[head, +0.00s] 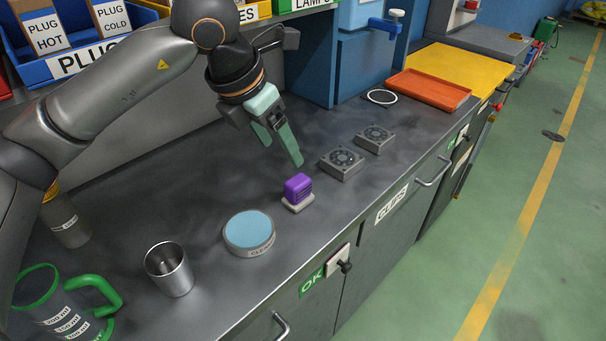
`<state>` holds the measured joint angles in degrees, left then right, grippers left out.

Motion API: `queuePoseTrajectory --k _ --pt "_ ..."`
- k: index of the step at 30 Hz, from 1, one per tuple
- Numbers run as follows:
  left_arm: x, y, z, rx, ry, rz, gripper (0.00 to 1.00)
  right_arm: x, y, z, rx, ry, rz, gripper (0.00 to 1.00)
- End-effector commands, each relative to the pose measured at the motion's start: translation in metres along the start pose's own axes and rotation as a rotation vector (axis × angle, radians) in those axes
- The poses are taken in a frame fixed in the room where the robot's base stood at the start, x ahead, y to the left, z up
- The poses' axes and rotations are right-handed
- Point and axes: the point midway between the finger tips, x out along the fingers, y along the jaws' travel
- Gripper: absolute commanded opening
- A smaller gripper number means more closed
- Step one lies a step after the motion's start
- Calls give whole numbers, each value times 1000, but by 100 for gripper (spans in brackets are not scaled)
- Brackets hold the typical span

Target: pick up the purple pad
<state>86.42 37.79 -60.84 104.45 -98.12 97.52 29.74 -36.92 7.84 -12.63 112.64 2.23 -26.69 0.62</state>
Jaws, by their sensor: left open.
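The purple pad (297,186) is a small purple block with a ribbed side. My left gripper (282,150) reaches in from the upper left with green fingers pointing down and to the right. It is open and empty, above and slightly behind the pad, apart from it. My right gripper does not show.
Two grey fans (342,162) stand right of the pad. A round blue-topped tin (249,232), a metal cup (169,269) and a green-handled jug (62,305) stand to its left. An orange tray (429,89) lies farther back. Worktop behind the pad is clear.

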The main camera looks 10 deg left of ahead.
Motion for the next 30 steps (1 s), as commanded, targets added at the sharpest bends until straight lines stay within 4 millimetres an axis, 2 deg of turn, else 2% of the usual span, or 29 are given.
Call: queuePoseTrajectory --k 9,17,25,30 --pt "54 0 0 0 4 -2 78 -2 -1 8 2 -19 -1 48" --pt "75 1 0 0 3 0 78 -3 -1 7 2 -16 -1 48" --pt "114 3 1 1 3 -2 78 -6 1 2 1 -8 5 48" --pt "122 3 1 1 0 -2 78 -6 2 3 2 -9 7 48"
